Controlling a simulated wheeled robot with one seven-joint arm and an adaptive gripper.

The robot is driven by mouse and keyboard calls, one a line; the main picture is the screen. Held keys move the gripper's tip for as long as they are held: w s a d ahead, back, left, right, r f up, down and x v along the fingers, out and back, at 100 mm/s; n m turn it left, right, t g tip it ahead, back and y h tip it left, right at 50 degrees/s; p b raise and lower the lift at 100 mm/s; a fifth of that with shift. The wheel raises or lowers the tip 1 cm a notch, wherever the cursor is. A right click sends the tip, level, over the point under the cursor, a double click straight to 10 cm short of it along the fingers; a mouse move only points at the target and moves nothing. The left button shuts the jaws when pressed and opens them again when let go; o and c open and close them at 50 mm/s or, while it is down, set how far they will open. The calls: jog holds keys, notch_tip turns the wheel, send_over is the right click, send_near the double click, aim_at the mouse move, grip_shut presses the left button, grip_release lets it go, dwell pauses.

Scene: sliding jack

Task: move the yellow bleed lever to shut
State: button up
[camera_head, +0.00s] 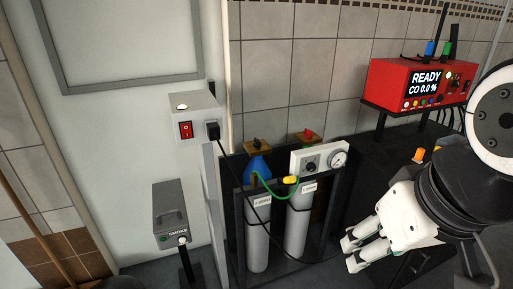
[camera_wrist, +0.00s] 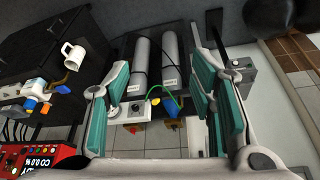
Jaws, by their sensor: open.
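My gripper (camera_head: 352,252) is open and empty, to the right of the gas cylinders in the head view. Its two spread fingers also frame the wrist view (camera_wrist: 160,85).
Two grey cylinders (camera_head: 257,225) stand in a black rack. A red READY box (camera_head: 418,85) stands on a shelf. An orange knob (camera_head: 418,154) and a white mug (camera_wrist: 73,53) are at the bench. A black cable (camera_head: 232,160) hangs from a white switch box (camera_head: 198,112).

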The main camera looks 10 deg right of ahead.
aim_at(291, 179)
jog(key=w+d+f+n+t+h+b, duration=0.1)
jog(key=w+d+f+t+b, duration=0.3)
jog(key=w, duration=0.6)
jog(key=w+d+f+h+b, duration=0.1)
jog(key=w+d+f+b, duration=0.2)
jog(key=w+f+b, duration=0.5)
jog(key=w+d+f+n+t+b, duration=0.1)
jog(key=w+d+f+t+b, duration=0.15)
jog(key=w, duration=0.95)
jog(key=w+a+f+n+t+y+b, duration=0.1)
jog(key=w+f+n+t+y+b, duration=0.15)
jog(key=w+f+y+b, duration=0.35)
jog(key=w+a+f+n+t+y+b, duration=0.1)
jog(key=w+f+n+t+y+b, duration=0.2)
jog(key=f+b, duration=0.55)
jog(key=shift+m, duration=0.65)
jog(key=b+x, duration=0.1)
jog(key=x, duration=0.3)
jog(key=b+x, duration=0.1)
jog(key=x, duration=0.4)
jog(key=b+x, duration=0.1)
jog(key=x, duration=0.4)
jog(key=shift+w+d+r, duration=0.25)
jog(key=shift+r, duration=0.1)
grip_shut()
